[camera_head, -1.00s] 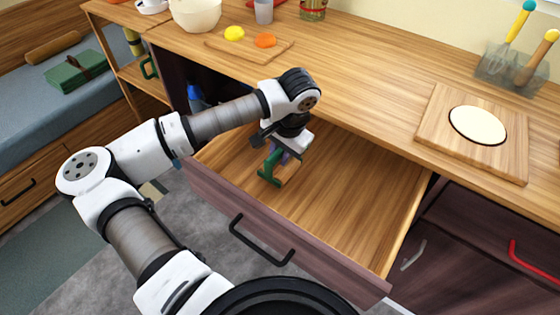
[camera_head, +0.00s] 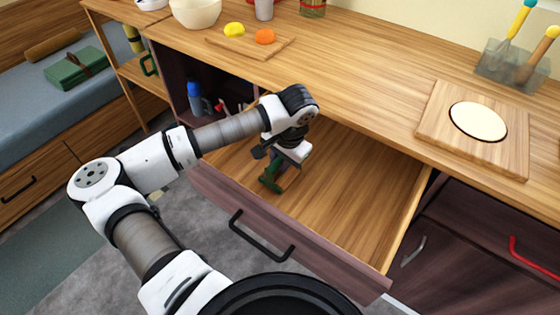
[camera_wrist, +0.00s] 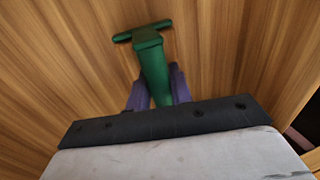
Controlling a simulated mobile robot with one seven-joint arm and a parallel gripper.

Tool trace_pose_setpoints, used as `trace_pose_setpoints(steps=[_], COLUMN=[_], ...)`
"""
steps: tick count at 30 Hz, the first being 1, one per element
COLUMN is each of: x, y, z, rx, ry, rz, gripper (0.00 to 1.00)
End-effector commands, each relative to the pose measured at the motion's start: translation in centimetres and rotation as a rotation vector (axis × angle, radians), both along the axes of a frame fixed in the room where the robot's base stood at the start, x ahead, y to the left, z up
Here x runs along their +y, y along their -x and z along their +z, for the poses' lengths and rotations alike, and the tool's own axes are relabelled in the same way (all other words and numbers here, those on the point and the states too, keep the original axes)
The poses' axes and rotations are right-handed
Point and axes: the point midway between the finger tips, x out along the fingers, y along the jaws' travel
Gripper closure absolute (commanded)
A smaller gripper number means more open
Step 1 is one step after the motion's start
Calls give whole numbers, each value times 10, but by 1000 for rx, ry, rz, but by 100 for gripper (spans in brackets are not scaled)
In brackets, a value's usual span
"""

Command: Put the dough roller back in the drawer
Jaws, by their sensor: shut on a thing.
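The dough roller (camera_wrist: 150,58) is a green T-shaped tool with a short crossbar at its far end. In the wrist view it stands between the purple fingers of my gripper (camera_wrist: 158,88), which is shut on it. In the head view the green roller (camera_head: 271,183) shows below my gripper (camera_head: 279,168), inside the open drawer (camera_head: 345,190) at its left part. The drawer's wooden floor lies under it. I cannot tell whether the roller touches the floor.
The rest of the drawer is empty. The counter above holds a board with a white disc (camera_head: 478,122), a cutting board (camera_head: 250,48) with yellow and orange pieces, and a utensil holder (camera_head: 510,70). A blue bottle (camera_head: 194,98) stands in the open cabinet at left.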

Motion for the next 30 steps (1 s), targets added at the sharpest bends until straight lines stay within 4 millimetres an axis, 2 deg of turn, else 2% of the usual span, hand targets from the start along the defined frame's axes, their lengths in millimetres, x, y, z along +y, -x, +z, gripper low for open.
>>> trace_pose_setpoints(steps=[2,11,12,17,26,30], x=[0,0,0,-1,-1,-1], y=[1,2,3,3,3,3], z=[-6,-11,-12,-12,-11,-5], rx=[7,11,13,13,14,16], ry=[0,-1,0,0,2,3], rz=[-1,0,-1,-1,-2,-2], gripper=[100,100,76,57,57,57])
